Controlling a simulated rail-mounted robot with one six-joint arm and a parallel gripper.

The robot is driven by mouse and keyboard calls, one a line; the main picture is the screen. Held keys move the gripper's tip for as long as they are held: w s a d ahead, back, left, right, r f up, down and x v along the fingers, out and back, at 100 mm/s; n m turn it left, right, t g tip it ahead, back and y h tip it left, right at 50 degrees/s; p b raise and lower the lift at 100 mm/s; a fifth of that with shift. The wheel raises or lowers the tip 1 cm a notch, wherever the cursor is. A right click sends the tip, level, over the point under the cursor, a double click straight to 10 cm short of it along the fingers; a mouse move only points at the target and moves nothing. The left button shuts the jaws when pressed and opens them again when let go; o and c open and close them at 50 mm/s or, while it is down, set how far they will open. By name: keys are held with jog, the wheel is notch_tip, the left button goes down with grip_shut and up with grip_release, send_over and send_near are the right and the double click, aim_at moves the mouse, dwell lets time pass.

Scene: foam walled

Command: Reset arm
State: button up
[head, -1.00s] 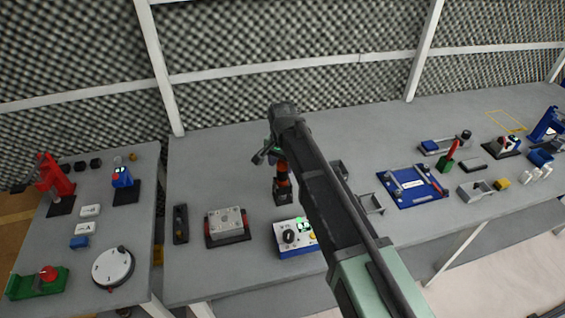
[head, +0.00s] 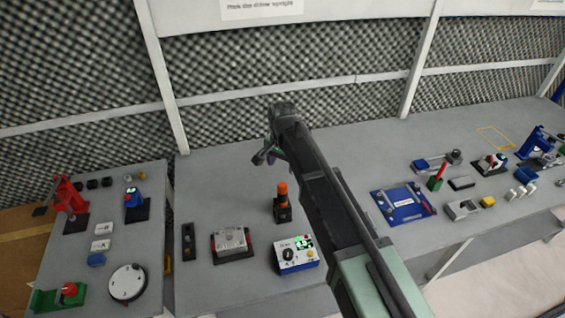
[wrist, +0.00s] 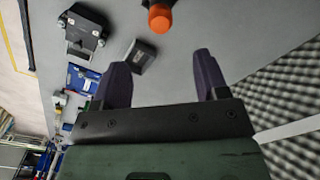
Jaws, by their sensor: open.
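My gripper (wrist: 163,80) is open and empty in the wrist view, its two dark fingers apart with nothing between them. In the head view the gripper (head: 262,156) is at the end of my raised, folded arm, above the back part of the middle table (head: 215,177). A black stand with an orange top (head: 283,203) stands upright on the table, in front of the gripper and apart from it. Its orange top (wrist: 160,18) also shows beyond the fingers in the wrist view. My arm hides part of the table behind it.
A white and blue box with a green display (head: 296,254) and a grey block on a dark base (head: 231,243) sit near the front. A blue board (head: 404,203) lies to the right. The left table (head: 70,262) carries several devices. Foam walls stand behind.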

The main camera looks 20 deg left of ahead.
jog(key=shift+f, duration=0.1)
dwell(0.5)
jog(key=s+d+f+n+b, duration=0.1)
jog(key=s+d, duration=0.4)
jog(key=d, duration=0.7)
jog(key=s+d+f+b, duration=0.2)
jog(key=s+d, duration=0.3)
jog(key=d, duration=0.8)
jog(key=s+d+f+n+b, duration=0.1)
jog(key=s+d, duration=0.4)
jog(key=d, duration=0.7)
jog(key=shift+d+f+n+b, duration=0.3)
jog(key=shift+f+b, duration=0.3)
jog(key=shift+b, duration=0.2)
jog(key=shift+s, duration=0.1)
